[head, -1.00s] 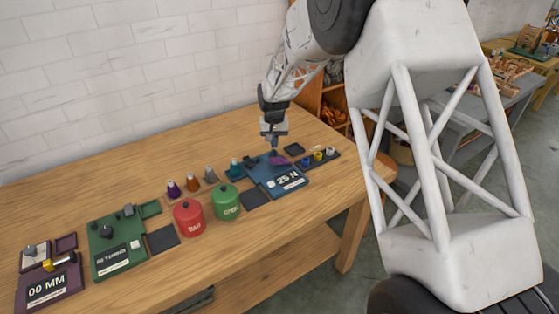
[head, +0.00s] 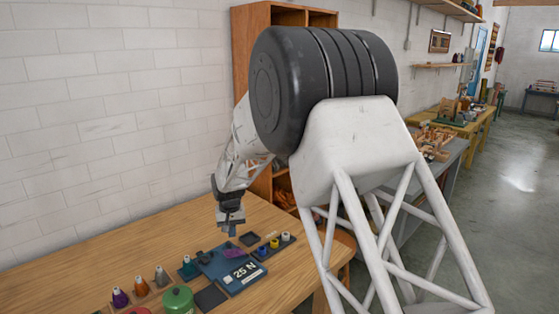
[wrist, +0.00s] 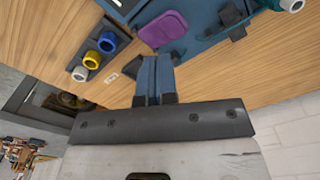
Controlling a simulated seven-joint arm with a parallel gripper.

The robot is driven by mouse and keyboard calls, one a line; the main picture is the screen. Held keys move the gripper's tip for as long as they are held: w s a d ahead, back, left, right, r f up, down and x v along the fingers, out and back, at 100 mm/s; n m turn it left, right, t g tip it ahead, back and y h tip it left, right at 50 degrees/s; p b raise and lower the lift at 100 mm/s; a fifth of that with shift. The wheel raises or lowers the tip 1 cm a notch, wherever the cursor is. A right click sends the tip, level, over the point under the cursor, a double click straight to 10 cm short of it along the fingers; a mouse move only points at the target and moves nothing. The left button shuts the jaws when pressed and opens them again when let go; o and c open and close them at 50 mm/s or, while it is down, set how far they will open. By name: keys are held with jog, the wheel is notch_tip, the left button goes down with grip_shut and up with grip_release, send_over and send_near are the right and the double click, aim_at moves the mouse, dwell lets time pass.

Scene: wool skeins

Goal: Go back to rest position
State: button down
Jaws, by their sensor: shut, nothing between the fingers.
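My gripper (head: 232,232) hangs over the back right part of the wooden workbench (head: 205,224), above the blue device marked "25 N" (head: 243,273). In the wrist view the two blue fingers of my gripper (wrist: 153,62) are together with nothing between them. A purple piece (wrist: 163,30) lies on the blue device in front of the fingertips; it also shows in the head view (head: 234,253). My gripper appears apart from it.
A dark rack (head: 272,247) with yellow, blue and white spools stands right of the device. Small coloured cones (head: 161,276), a green canister (head: 177,299) and a dark pad (head: 211,297) are to the left. A wooden shelf (head: 263,70) stands behind my arm.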

jog(key=s+d+r+m+t, duration=0.1)
jog(key=s+d+r, duration=0.9)
jog(key=s+d, duration=0.15)
jog(key=s+d+r+m, duration=0.1)
jog(key=s+d+r, duration=0.9)
jog(key=d, duration=0.3)
jog(key=s+d, duration=0.4)
jog(key=s, duration=0.5)
jog(key=s+d+t, duration=0.1)
jog(key=s+d, duration=0.3)
jog(key=s, duration=0.5)
jog(key=s+d+m, duration=0.1)
jog(key=s+d, duration=0.3)
jog(key=s, duration=0.5)
jog(key=shift+s+d+t, duration=0.15)
jog(key=shift+t, duration=0.15)
